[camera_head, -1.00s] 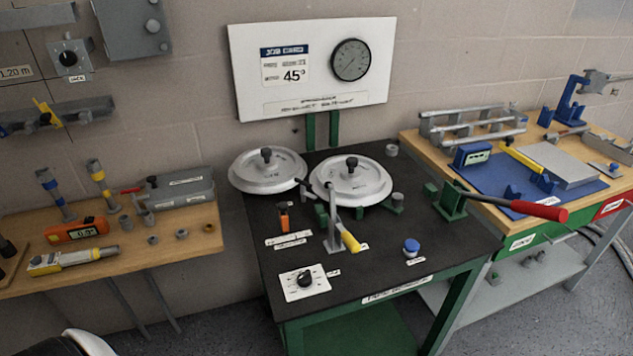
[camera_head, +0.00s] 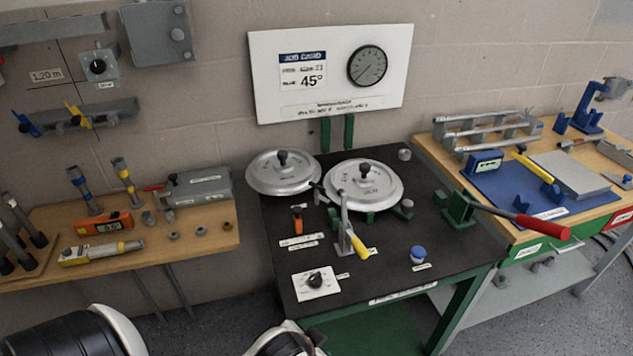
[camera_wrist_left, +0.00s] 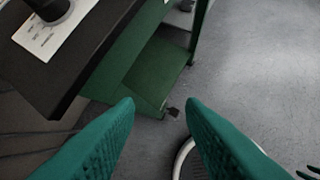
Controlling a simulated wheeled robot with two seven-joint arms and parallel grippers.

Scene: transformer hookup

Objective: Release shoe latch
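On the black-topped bench (camera_head: 385,275) in the head view stand two round grey shoes (camera_head: 283,172) and (camera_head: 363,185) with black knobs. A metal lever with a yellow handle (camera_head: 360,246) rises in front of them. A small orange-handled piece (camera_head: 297,220) stands to its left. The labels are too small to read, so I cannot tell which piece is the latch. My left gripper (camera_wrist_left: 160,108) is open and empty in the left wrist view, beyond the bench's edge with floor behind it. Dark green prongs at that view's lower right edge may be my right gripper; its opening is unclear.
The bench also carries a black dial (camera_head: 316,282), a blue button (camera_head: 418,254) and a red-handled lever (camera_head: 541,227). A job card board (camera_head: 330,75) shows 45°. A wooden tool shelf (camera_head: 200,240) is left; a wooden workbench (camera_head: 440,150) is right.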

